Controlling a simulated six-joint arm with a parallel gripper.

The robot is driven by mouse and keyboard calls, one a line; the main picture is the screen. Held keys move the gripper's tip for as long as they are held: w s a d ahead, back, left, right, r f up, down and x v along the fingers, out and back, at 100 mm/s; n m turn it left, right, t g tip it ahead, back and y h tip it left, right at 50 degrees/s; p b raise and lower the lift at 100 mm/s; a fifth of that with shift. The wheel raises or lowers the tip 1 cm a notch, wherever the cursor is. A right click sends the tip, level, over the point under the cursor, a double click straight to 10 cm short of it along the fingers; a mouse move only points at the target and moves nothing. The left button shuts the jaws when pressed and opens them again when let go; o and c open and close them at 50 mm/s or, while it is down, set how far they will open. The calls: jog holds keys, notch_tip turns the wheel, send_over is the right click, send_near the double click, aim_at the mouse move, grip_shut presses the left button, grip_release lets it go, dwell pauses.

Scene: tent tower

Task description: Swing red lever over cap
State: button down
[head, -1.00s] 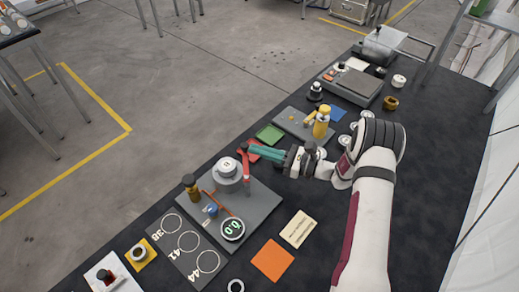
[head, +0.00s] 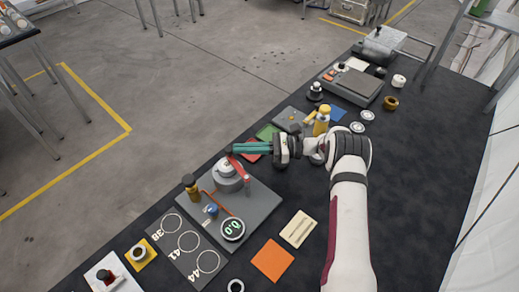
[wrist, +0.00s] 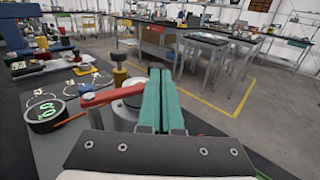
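My gripper (head: 238,148) has teal fingers pointing left, just behind the lever. In the wrist view its two fingers (wrist: 160,98) are side by side with nothing seen between them. Whether they touch the lever is hard to tell. The cap is partly hidden behind the fingers and lever.
The grey base plate (head: 262,212) also carries a brown-gold post (head: 190,186), a blue knob (head: 212,210) and a round green-digit gauge (head: 232,229). A plate with a yellow bottle (head: 321,121) stands behind my gripper. Orange (head: 272,260) and cream (head: 297,229) pads lie in front.

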jog(key=shift+s+a, duration=0.15)
jog(key=shift+a, duration=1.05)
jog(key=shift+d, duration=0.1)
jog(key=d, duration=1.6)
jog(key=s+a+r+n+g+h, duration=0.2)
jog(key=s+a+r+n+h, duration=0.15)
jog(key=s+r, duration=0.35)
jog(key=s+a+r+n+g+h, duration=0.25)
jog(key=s+a+r+h, duration=0.25)
jog(key=s+r, duration=0.25)
jog(key=s+d+f+n+t+h, duration=0.2)
jog(key=s+n+h, duration=0.5)
jog(key=s, duration=1.4)
jog(key=shift+t+h, duration=0.35)
jog(key=shift+t, duration=0.5)
